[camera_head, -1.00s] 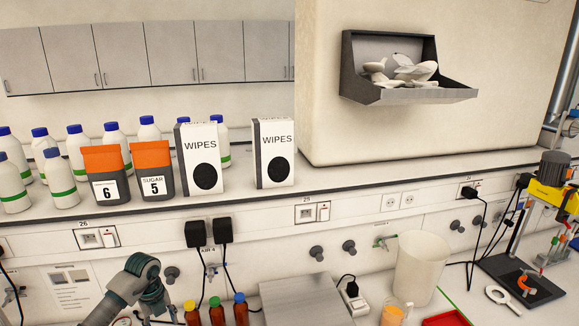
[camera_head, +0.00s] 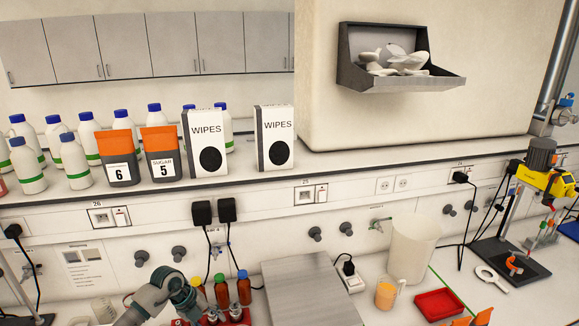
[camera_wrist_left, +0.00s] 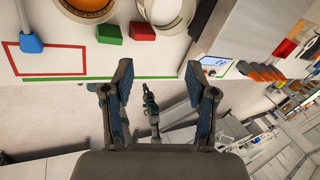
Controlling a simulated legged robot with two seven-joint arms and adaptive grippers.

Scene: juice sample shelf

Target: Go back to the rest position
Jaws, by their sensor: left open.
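My left gripper (camera_wrist_left: 158,67) shows in the left wrist view with its two dark fingers wide apart. Nothing is between the fingertips. Beyond them are the bench's front edge and the floor. The left fingers are not visible there. My right gripper is not seen in the head view. A dark jointed part far below shows between the left fingers in the wrist view; I cannot tell what it is.
A metal plate (camera_head: 312,290), a white bin (camera_head: 414,250), an orange juice beaker (camera_head: 387,295) and a red tray (camera_head: 440,304) stand on the bench. In the wrist view a red block (camera_wrist_left: 142,30) and green block (camera_wrist_left: 109,33) lie near its edge.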

